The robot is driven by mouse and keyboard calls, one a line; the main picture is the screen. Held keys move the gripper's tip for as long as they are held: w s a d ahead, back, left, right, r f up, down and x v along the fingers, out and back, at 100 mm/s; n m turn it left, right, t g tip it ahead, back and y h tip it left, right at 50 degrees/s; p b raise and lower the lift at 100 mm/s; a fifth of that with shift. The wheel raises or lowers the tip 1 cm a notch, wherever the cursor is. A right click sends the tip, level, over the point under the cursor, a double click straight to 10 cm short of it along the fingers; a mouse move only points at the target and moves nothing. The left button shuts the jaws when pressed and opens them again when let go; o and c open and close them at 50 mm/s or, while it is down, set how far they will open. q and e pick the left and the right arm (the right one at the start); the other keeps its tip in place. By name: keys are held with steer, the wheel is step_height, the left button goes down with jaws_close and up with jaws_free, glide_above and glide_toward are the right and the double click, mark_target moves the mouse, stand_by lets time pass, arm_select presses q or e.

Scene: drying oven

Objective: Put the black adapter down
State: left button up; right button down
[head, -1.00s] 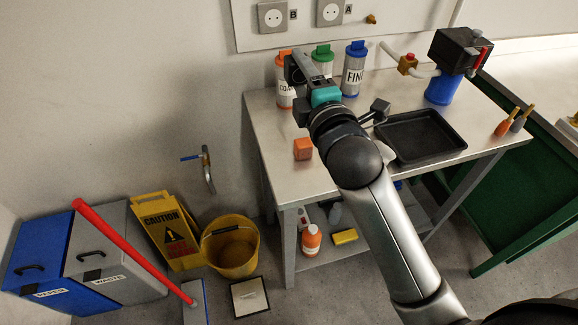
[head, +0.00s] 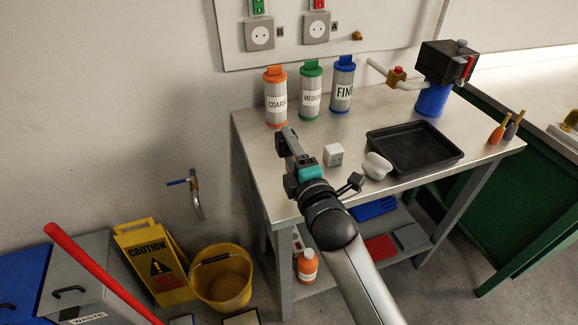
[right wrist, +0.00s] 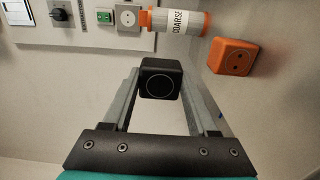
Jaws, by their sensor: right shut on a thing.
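My right gripper (head: 288,142) is over the left part of the steel table, in front of the coarse canister. In the right wrist view its fingers (right wrist: 160,84) are shut on the black adapter (right wrist: 160,78), a dark block with a round face. In the head view the adapter is hard to tell from the dark gripper. Whether it touches the table I cannot tell. An orange adapter (right wrist: 232,57) stands beside it in the right wrist view; my gripper seems to hide it in the head view. My left gripper is not in view.
A white adapter (head: 333,155) and a white rounded object (head: 377,166) lie right of my gripper, beside a black tray (head: 447,161). Coarse (head: 276,98), medium (head: 311,92) and fine (head: 342,86) canisters stand behind. Bare tabletop (head: 262,165) shows at the left.

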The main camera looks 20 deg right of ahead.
step_height(320, 180, down, 4)
steer(key=shift+r+b, duration=0.1)
steer(key=shift+b, duration=0.55)
steer(key=shift+f, duration=0.25)
steer(key=c, duration=0.5)
jaws_free()
steer(key=o, duration=0.3)
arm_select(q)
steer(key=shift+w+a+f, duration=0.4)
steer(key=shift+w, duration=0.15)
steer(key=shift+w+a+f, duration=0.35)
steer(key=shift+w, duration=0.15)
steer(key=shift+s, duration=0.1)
